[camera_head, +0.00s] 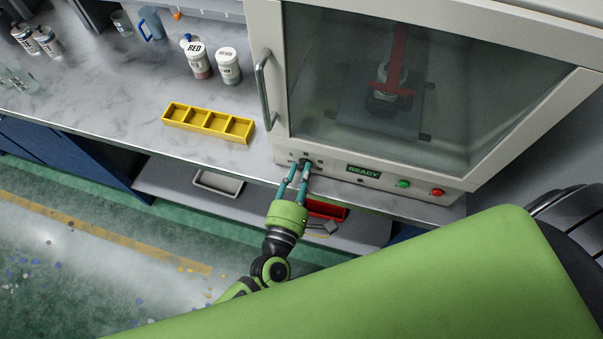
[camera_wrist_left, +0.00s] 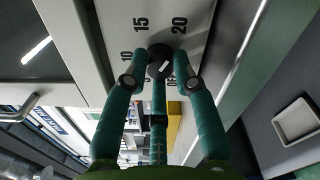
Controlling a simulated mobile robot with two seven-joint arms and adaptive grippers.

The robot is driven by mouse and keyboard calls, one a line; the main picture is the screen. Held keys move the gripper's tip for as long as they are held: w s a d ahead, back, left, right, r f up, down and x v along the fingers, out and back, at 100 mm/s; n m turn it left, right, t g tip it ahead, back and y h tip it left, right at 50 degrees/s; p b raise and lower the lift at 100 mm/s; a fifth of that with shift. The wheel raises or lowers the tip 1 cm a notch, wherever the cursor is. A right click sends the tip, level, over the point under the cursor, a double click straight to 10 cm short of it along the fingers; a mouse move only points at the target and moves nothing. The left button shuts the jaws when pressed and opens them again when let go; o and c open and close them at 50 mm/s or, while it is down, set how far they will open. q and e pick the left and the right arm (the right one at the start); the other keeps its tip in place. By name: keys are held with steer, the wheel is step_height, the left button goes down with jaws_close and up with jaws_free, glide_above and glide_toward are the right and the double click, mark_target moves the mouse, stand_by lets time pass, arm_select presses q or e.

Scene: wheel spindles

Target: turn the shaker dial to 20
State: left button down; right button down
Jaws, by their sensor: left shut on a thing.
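The shaker (camera_head: 330,172) is a large white cabinet with a glass door. Its dial (camera_head: 304,162) is a small dark knob on the front panel, left of the lit READY display (camera_head: 364,171). In the left wrist view the round black dial (camera_wrist_left: 160,62) has a short slanted white mark, whose pointing end I cannot tell. Printed numbers 10, 15 and 20 (camera_wrist_left: 179,25) surround it; others are partly hidden by fingers. My left gripper (camera_head: 298,170) is shut on the dial, its teal fingers around it, also in the wrist view (camera_wrist_left: 160,78). My right gripper is not in view.
A green button (camera_head: 403,184) and a red button (camera_head: 437,192) sit right of the display. A yellow divided tray (camera_head: 208,122) and a jar labelled RED (camera_head: 197,62) stand on the counter. A grey tray (camera_head: 218,183) and a red tray (camera_head: 326,209) lie on the lower shelf.

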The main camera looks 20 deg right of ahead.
arm_select(q)
steer(key=c, duration=1)
jaws_free()
steer(key=shift+a+f, duration=0.2)
steer(key=shift+f, duration=0.1)
steer(key=shift+w, duration=0.15)
steer(key=shift+r, duration=0.1)
steer(key=shift+s+a, duration=0.1)
steer(key=shift+s, duration=0.25)
steer(key=v, duration=1.1)
steer(key=shift+a, duration=0.2)
